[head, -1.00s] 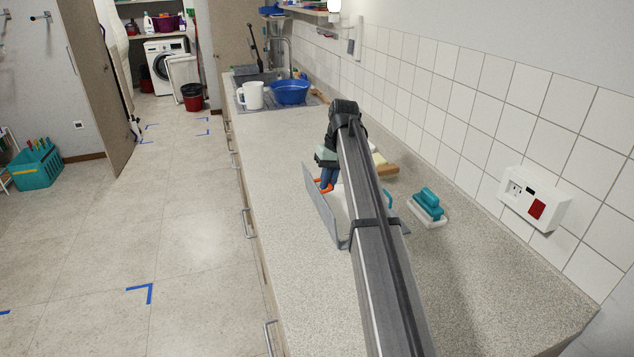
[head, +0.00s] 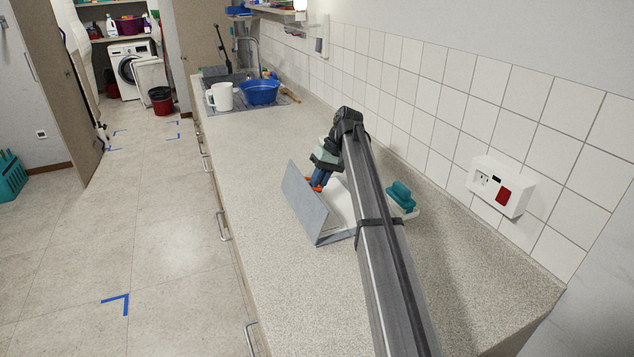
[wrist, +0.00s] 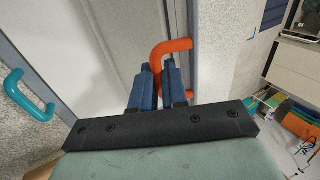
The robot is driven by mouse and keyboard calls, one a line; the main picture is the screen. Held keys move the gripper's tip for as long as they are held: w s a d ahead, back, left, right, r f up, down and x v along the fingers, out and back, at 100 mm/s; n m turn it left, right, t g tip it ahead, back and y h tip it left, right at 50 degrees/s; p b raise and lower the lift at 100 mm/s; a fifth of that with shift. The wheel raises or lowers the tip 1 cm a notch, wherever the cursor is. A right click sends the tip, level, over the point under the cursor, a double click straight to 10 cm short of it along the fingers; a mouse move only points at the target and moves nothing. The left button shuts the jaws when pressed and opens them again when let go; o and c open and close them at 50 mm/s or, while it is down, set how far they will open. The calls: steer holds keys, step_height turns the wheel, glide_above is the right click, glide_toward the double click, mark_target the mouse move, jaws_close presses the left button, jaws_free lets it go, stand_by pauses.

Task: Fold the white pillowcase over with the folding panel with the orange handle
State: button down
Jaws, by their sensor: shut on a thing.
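The folding panel (head: 304,203) is a grey flap at the left side of a folding board on the counter. It stands raised and steep, with its outer face toward the head camera. The white pillowcase (head: 341,200) lies right of it, partly hidden by my arm; it also shows in the wrist view (wrist: 95,45). My gripper (wrist: 158,84) is shut on the orange handle (wrist: 171,46), with a blue finger on each side of one leg. In the head view, my gripper (head: 318,181) is at the panel's upper edge. A teal handle (wrist: 28,97) shows at left in the wrist view.
A white socket box (head: 501,187) is on the tiled wall. A white jug (head: 221,96) and blue basin (head: 259,92) stand at the sink. The near counter is clear.

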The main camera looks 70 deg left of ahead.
steer(key=shift+d+f, duration=0.25)
steer(key=shift+f, duration=0.85)
steer(key=shift+a, duration=0.1)
steer(key=c, duration=1.4)
jaws_free()
steer(key=shift+w+a+f, duration=0.15)
steer(key=shift+w, duration=0.1)
steer(key=shift+o, duration=1.1)
steer(key=shift+a+r, duration=0.1)
steer(key=shift+r, duration=0.2)
